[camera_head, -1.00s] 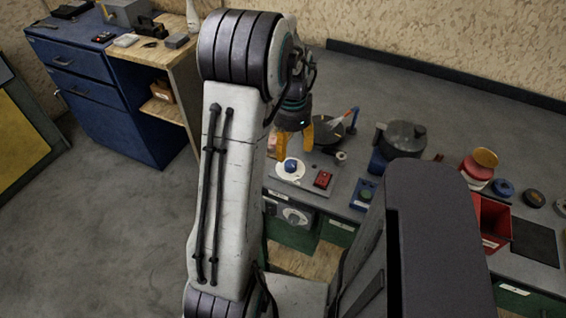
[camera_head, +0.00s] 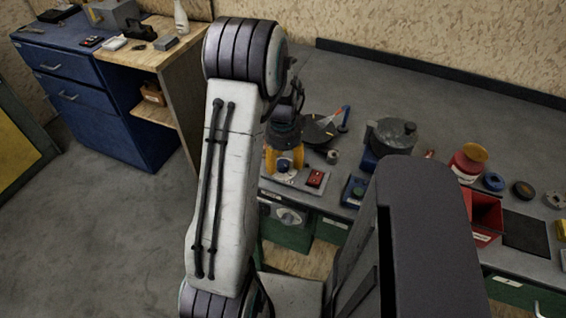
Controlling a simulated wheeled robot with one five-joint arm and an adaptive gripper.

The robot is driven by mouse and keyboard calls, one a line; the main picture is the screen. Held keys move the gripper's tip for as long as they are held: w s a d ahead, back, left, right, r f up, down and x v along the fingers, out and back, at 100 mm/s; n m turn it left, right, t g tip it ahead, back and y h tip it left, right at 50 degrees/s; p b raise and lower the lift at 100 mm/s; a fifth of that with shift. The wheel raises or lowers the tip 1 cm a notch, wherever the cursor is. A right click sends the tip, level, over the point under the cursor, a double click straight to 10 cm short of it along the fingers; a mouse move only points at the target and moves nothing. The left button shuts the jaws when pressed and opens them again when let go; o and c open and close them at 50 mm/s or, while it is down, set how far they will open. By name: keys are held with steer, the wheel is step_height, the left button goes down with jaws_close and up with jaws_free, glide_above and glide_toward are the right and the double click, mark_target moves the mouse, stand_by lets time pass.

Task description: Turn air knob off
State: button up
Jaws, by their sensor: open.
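A blue knob (camera_head: 283,165) stands on a pale plate on the grey bench top, just right of my upright arm. My gripper (camera_head: 284,160), with yellow fingers, points down over it. The fingers are apart, one on each side of the blue knob. I cannot tell whether they touch it. A round grey dial (camera_head: 290,216) is on the bench's front panel, below the plate. No label is readable, so I cannot confirm which one is the air knob or its setting.
A red switch (camera_head: 315,178) sits right of the blue knob. A blue box with a green button (camera_head: 356,191), a lidded dark pot (camera_head: 393,137), a dark pan (camera_head: 318,130) and a red bin (camera_head: 484,217) are further right. A blue cabinet (camera_head: 95,110) stands at the left.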

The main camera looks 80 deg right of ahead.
steer(key=shift+f, duration=0.55)
steer(key=shift+o, duration=0.3)
jaws_close()
